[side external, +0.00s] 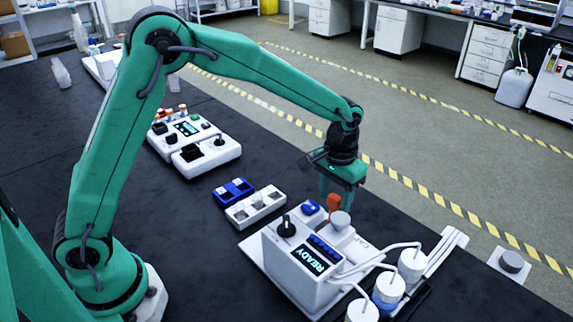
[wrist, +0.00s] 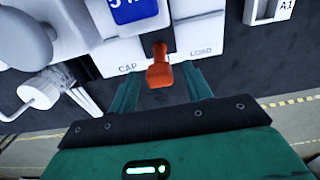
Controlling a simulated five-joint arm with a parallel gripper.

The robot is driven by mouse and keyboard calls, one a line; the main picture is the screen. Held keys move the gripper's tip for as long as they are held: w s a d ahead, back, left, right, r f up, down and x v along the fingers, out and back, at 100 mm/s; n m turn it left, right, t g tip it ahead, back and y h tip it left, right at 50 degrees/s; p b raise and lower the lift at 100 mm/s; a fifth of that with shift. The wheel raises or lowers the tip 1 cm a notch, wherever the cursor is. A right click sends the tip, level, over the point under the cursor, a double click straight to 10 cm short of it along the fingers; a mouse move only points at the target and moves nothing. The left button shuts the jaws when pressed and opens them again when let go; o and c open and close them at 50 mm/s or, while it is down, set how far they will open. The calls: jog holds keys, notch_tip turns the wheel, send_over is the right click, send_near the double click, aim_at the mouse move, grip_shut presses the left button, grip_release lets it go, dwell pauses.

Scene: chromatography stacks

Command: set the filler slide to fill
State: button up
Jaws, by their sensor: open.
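An orange slide handle (wrist: 160,70) sits in a dark slot of the white filler machine. In the wrist view, the label CAP is to its left and LOAD to its right; I see no FILL label. The handle also shows in the side external view (side external: 333,203), just below my gripper (side external: 338,192). In the wrist view, my gripper (wrist: 162,82) is open, with one green finger on each side of the handle and a gap on both sides. Nothing is held. The machine (side external: 290,272) has a READY screen and a black knob.
A grey round cap (side external: 340,219) stands close to the handle on the machine. White bottles (side external: 411,264) with tubes stand at its right. A white rack (side external: 256,208) and a blue rack (side external: 233,191) lie to the left. Dark bench is clear at the left front.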

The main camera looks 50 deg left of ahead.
jog(key=shift+r, duration=0.1)
jog(key=shift+r, duration=3.85)
jog(key=shift+s+a+r, duration=0.15)
jog(key=shift+r, duration=0.05)
jog(key=s+a+r+t, duration=0.3)
jog(key=s+a+r, duration=0.5)
jog(key=s, duration=0.3)
jog(key=s+a+t, duration=0.1)
jog(key=s+a, duration=0.1)
jog(key=s, duration=0.4)
jog(key=s+a+f+t, duration=0.1)
jog(key=s+a, duration=0.2)
jog(key=s, duration=0.3)
jog(key=shift+s+f+t, duration=0.25)
jog(key=shift+s+t, duration=0.05)
jog(key=shift+s, duration=0.1)
